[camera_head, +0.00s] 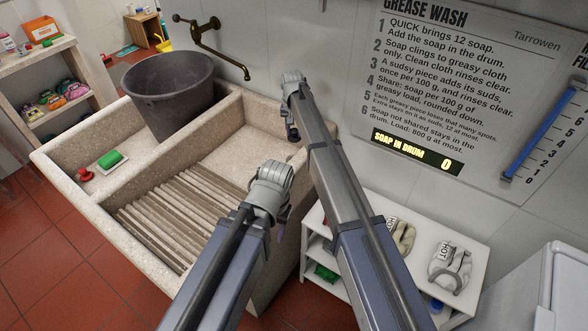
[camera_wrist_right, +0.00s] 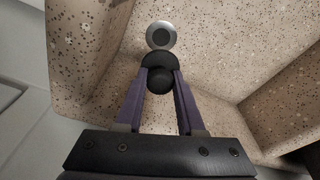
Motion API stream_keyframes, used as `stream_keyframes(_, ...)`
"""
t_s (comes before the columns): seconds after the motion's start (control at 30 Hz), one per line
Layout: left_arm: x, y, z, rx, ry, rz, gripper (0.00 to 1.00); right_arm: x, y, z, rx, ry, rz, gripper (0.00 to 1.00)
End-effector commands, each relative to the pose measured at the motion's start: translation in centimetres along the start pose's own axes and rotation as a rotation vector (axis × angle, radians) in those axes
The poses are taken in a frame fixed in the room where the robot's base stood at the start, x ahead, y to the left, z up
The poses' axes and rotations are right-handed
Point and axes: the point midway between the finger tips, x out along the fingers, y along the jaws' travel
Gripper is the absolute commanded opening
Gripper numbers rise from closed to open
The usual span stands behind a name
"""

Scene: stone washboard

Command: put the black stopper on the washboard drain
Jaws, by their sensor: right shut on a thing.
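The black stopper (camera_wrist_right: 158,76) is between the two fingers of my right gripper (camera_wrist_right: 158,84) in the right wrist view; the gripper is shut on it.
A grey tub (camera_head: 170,95) stands in the back basin. A brass tap (camera_head: 215,48) is on the wall above. A white shelf (camera_head: 318,225) with bags stands at right.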

Motion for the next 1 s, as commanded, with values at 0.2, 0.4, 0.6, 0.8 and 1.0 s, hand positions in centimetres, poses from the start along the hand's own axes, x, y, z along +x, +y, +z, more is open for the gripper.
stream_keyframes(0.2,1.1,0.1,-0.1,0.000,0.000,0.000,0.50,1.1,-0.1,0.2,0.000,0.000,0.000,0.00)
stream_keyframes(0.4,1.6,0.2,-0.1,0.000,0.000,0.000,0.50,1.6,-0.1,0.2,0.000,0.000,0.000,0.00)
stream_keyframes(0.6,4.2,0.4,-0.2,0.000,0.000,0.000,0.50,4.2,-0.1,0.6,0.000,0.000,0.000,0.00)
stream_keyframes(0.8,7.1,0.7,-0.4,0.001,0.000,0.000,0.50,7.1,-0.1,1.1,0.000,0.000,0.000,0.00)
stream_keyframes(1.0,7.4,0.7,-0.4,0.001,0.000,0.000,0.50,7.3,-0.1,1.1,0.000,0.000,0.000,0.00)
